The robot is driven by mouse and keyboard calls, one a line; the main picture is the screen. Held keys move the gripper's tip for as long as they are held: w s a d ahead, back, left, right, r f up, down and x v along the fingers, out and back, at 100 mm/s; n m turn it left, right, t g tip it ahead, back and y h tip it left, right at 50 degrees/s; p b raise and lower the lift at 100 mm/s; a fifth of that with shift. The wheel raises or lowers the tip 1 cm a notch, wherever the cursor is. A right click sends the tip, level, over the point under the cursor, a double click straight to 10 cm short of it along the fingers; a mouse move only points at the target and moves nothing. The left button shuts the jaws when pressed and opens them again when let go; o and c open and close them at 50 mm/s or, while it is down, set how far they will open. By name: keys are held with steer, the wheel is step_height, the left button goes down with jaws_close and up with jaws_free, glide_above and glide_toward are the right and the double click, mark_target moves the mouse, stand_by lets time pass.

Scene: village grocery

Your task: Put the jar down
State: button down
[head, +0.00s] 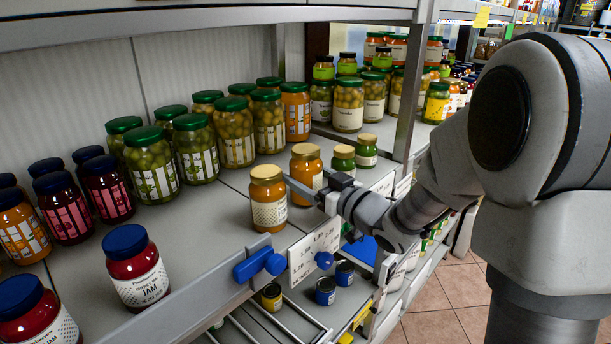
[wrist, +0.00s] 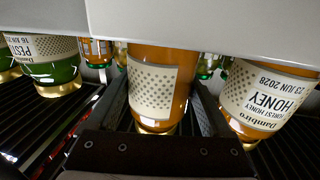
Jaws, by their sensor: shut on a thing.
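The honey jar (head: 268,199) has a golden lid, amber contents and a pale dotted label.
A second honey jar (head: 306,166) stands close behind. Small green jars (head: 343,159) are further right. A red jam jar (head: 136,267) stands front left, with bare shelf between. Several green-lidded jars (head: 196,149) line the back. A front rail with a blue clip (head: 260,265) edges the shelf.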

steer(key=shift+f, duration=0.1)
steer(key=shift+f, duration=0.2)
jaws_free()
